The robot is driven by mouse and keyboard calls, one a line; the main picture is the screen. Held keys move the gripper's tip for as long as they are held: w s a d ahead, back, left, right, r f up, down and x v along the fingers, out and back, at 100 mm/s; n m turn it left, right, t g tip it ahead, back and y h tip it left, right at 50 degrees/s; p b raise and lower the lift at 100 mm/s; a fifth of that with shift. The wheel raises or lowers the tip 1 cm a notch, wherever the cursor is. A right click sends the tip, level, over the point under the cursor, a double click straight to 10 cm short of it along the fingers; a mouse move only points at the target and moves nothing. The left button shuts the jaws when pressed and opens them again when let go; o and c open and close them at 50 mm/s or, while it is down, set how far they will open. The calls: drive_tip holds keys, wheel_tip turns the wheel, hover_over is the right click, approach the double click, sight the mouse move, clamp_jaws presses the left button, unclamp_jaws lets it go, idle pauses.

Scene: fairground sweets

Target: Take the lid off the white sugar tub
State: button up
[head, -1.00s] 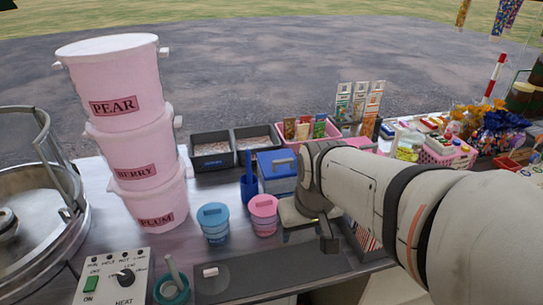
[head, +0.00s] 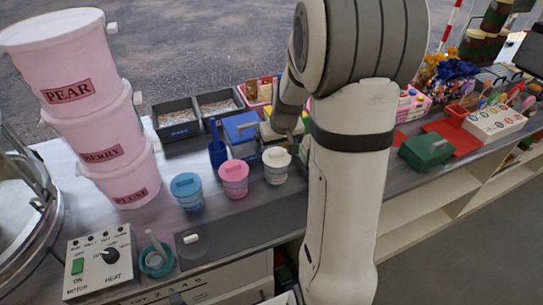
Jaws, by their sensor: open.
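The white sugar tub (head: 277,171) stands upright on the counter in the head view, with its pale lid (head: 276,154) on top. A pink tub (head: 233,184) and a blue tub (head: 187,197) stand in a row to its left, both lidded. My gripper (head: 287,128) hangs from the arm just behind and above the white tub in the picture. It looks apart from the lid and holds nothing that I can see. My arm hides part of it, and its fingertips are hard to make out.
A blue box (head: 241,130), a blue scoop holder (head: 217,155) and grey trays (head: 176,122) stand behind the tubs. Stacked pink buckets (head: 98,106) are at left. A control box (head: 101,262) and teal cup (head: 156,260) are in front. My arm hides the counter right of the white tub.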

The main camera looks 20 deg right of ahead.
sight(277, 154)
drive_tip(key=x, duration=0.4)
drive_tip(key=shift+s+d+f+p, duration=0.1)
drive_tip(key=shift+d+p, duration=0.05)
drive_tip(key=shift+p, duration=0.2)
drive_tip(key=shift+c, duration=0.6)
drive_tip(key=c, duration=0.8)
